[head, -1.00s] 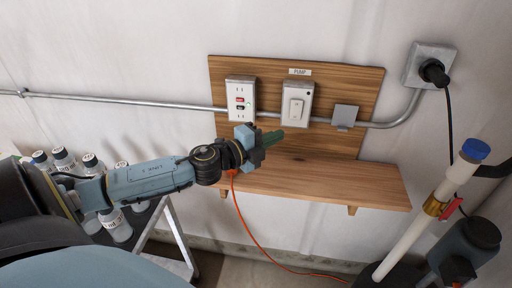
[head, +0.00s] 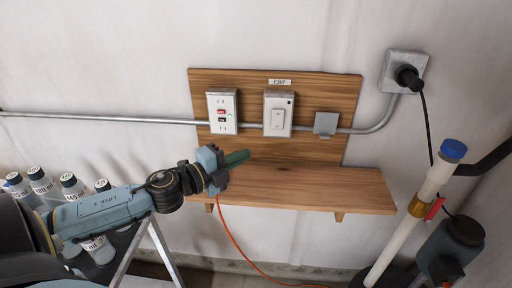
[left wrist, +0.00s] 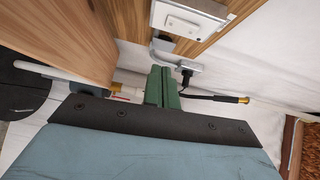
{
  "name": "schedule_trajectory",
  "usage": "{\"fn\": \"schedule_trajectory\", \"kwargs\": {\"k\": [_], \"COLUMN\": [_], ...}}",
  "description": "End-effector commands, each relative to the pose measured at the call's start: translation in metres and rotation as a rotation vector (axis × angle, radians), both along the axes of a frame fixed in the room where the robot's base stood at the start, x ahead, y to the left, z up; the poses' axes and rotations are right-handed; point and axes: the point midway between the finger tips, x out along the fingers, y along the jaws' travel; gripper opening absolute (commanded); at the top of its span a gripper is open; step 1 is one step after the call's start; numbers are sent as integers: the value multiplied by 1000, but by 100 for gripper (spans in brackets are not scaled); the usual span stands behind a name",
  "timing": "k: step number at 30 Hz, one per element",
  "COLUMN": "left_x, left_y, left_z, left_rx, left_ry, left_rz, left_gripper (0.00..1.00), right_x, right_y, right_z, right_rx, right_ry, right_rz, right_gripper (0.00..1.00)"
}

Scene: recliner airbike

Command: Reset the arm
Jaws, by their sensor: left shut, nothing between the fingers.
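My left arm comes in from the left in the head view. Its gripper (head: 238,158) has green fingers that are closed together with nothing between them. The gripper is in front of the wooden panel, above the left part of the wooden shelf (head: 330,188). In the left wrist view the shut green fingers (left wrist: 162,86) point away over the grey gripper body, and nothing is held. My right gripper is in neither view.
The panel (head: 345,95) carries a red-and-black-buttoned outlet (head: 222,112), a rocker switch (head: 278,114) labelled PUMP and a grey box (head: 326,123). Several bottles (head: 45,184) stand at the left. A white pipe with a blue cap (head: 453,150) stands at the right. An orange cord (head: 236,245) hangs below the shelf.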

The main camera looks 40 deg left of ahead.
Motion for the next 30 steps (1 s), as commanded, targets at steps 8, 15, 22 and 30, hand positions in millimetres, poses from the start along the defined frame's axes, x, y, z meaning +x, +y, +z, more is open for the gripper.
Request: {"fn": "schedule_trajectory", "kwargs": {"k": [8, 15, 22, 30], "left_x": [-1, -25, -96, -176], "left_y": [0, 5, -19, -83], "left_z": [-2, -40, -119, -165], "left_rx": [-18, -338, -736, -960], "left_ry": [4, 133, 498, 917], "left_rz": [16, 323, 742, 982], "left_gripper": [0, 0, 0, 0], "right_x": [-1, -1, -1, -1], "right_y": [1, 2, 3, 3], "right_z": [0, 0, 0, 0], "right_rx": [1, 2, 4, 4], "right_ry": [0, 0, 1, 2], "right_rz": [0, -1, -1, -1], "right_gripper": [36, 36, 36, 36]}}
